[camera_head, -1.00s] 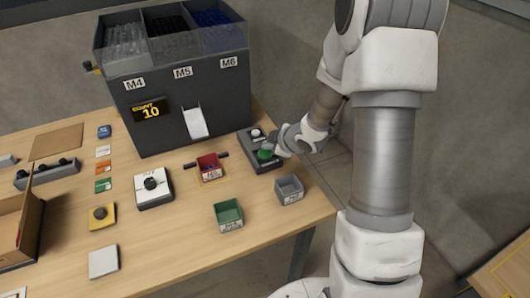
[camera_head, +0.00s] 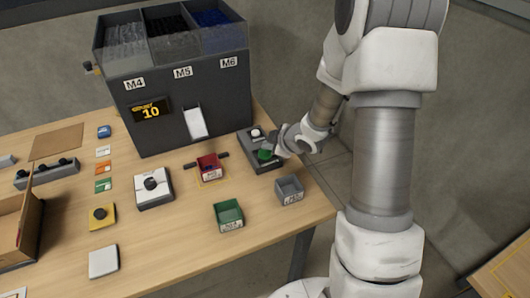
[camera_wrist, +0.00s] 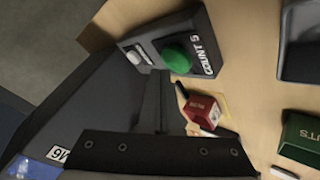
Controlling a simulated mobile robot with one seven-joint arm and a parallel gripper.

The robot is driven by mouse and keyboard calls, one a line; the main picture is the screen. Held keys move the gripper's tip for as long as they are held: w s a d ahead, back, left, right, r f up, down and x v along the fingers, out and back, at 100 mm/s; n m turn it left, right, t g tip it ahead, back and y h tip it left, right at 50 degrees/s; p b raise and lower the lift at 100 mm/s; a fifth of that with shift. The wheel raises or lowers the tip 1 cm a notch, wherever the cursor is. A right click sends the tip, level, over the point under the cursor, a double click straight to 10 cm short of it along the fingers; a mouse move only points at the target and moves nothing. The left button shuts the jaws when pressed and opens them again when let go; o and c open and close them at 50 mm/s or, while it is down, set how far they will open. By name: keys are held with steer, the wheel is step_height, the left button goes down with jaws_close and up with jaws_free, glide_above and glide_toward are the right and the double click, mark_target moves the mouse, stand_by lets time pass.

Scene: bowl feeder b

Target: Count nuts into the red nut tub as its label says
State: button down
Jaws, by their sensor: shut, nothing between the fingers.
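The red nut tub (camera_head: 209,172) sits below the dispenser's chute, inside a yellow outline on the table. It also shows in the wrist view (camera_wrist: 203,108). Its label and contents are too small to read. My gripper (camera_head: 277,151) is at the button box (camera_head: 270,166) on the right. In the wrist view my gripper (camera_wrist: 157,76) is shut and empty, its tips beside the green button (camera_wrist: 177,54). I cannot tell whether they touch the box, which is marked "COUNT 5" and also bears a white button (camera_wrist: 134,58).
The dispenser (camera_head: 190,105) has bins marked M4, M5 and M6. A green tub (camera_head: 229,226) and a grey tub (camera_head: 290,197) stand in front. A white box with a black knob (camera_head: 154,198) stands left.

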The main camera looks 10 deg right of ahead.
mark_target(268, 155)
steer(key=shift+f, duration=0.1)
steer(key=shift+f+b, duration=0.35)
steer(key=shift+b, duration=0.05)
steer(key=shift+f+b, duration=0.45)
stand_by(0.6)
steer(key=shift+r+p, duration=0.8)
steer(key=shift+r, duration=0.05)
steer(key=shift+r, duration=0.15)
step_height(268, 155, up, 5)
steer(key=p, duration=0.4)
steer(key=shift+p, duration=0.3)
stand_by(0.4)
